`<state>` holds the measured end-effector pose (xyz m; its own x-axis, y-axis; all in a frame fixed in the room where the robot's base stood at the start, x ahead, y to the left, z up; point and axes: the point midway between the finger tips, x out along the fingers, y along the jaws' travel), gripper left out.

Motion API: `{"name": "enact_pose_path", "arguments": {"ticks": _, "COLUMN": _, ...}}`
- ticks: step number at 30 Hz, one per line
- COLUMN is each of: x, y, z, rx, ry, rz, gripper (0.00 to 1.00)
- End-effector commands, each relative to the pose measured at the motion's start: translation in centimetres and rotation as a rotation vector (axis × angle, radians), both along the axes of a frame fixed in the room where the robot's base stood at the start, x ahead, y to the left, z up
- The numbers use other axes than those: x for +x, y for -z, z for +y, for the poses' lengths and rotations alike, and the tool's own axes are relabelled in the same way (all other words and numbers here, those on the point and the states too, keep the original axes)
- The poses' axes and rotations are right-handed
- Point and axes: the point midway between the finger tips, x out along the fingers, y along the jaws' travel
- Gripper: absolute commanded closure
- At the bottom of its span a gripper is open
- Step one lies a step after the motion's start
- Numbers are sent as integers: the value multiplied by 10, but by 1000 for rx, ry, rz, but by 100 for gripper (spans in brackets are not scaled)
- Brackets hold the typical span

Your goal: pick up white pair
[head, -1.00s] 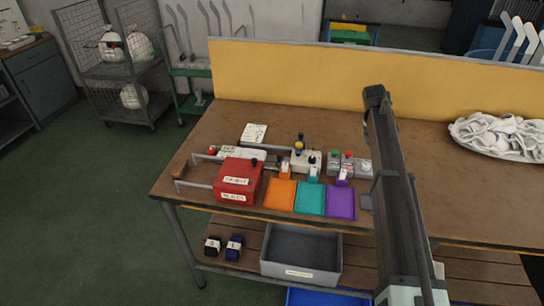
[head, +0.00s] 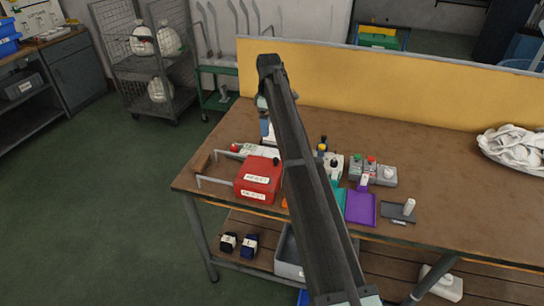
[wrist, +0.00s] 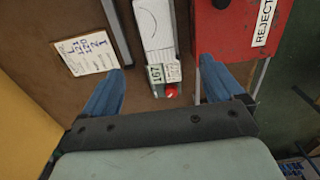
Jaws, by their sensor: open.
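No separate white pair can be made out. A heap of white cloth, perhaps socks (head: 512,150), lies on the right of the table in the head view. My gripper (wrist: 162,70) is open and empty in the wrist view, its blue fingers apart above the table. A long white device (wrist: 157,35) with a green number label and a red knob lies below and between the fingers. In the head view my arm hides most of the gripper, which is far from the heap.
The red box (head: 258,180) stands beside the white device. A purple tray (head: 361,208) and small button boxes (head: 372,171) are right of my arm. Two dark banded bundles (head: 238,244) lie on the lower shelf. A yellow panel (head: 420,85) borders the table's back. The table's right middle is clear.

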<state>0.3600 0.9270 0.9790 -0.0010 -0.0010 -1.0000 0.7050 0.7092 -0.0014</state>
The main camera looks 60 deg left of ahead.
Motion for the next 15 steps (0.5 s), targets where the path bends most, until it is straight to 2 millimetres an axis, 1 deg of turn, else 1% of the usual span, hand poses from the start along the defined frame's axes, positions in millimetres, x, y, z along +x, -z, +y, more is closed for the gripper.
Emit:
{"name": "enact_pose_path", "arguments": {"ticks": 5, "x": 0, "y": 19, "z": -1, "rx": -1, "ry": 1, "rz": 0, "gripper": 6}}
{"name": "enact_pose_path", "arguments": {"ticks": 15, "x": 1, "y": 74, "z": -1, "rx": -1, "ry": 2, "rz": -1, "gripper": 6}}
